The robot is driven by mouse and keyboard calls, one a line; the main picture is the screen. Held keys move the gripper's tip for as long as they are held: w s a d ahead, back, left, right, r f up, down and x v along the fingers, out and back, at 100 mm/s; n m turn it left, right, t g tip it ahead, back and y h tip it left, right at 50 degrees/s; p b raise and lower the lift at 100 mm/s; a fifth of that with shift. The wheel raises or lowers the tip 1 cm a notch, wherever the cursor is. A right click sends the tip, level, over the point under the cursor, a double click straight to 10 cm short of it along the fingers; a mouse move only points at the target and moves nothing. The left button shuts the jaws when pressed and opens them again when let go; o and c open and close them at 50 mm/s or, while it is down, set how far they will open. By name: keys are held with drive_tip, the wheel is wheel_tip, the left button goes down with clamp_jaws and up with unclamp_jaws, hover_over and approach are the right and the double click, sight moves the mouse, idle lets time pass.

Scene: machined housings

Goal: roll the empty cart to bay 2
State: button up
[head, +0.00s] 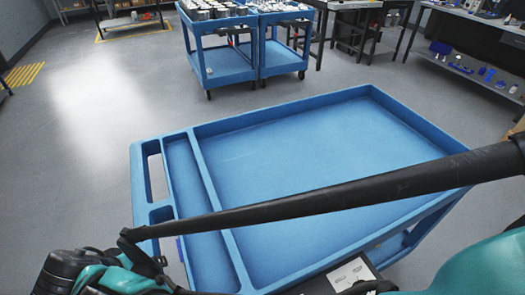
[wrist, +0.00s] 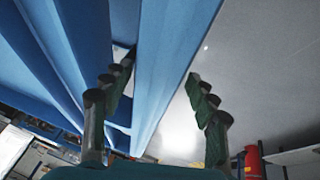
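The empty blue cart (head: 320,150) stands right in front of me, its top tray bare. Its handle end, with two slots, is at the left. My gripper (wrist: 161,70) is at this end, low in the wrist view's frame with its two fingers spread apart. The handle bar (wrist: 168,70) runs between the fingers. The left finger is by a slot and the right finger is on the outer side, with grey floor behind it. Whether either finger touches the bar I cannot tell. In the head view my wrist is at the lower left and hides the near handle corner. No bay number is readable.
Two blue carts (head: 222,62) loaded with metal parts stand side by side beyond. Yellow floor markings (head: 22,74) lie at the left, and a yellow-outlined area (head: 118,33) is under a far table. Workbenches line the back right. Grey floor at the left is clear.

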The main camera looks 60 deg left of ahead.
drive_tip(key=v, duration=1.2)
idle(0.5)
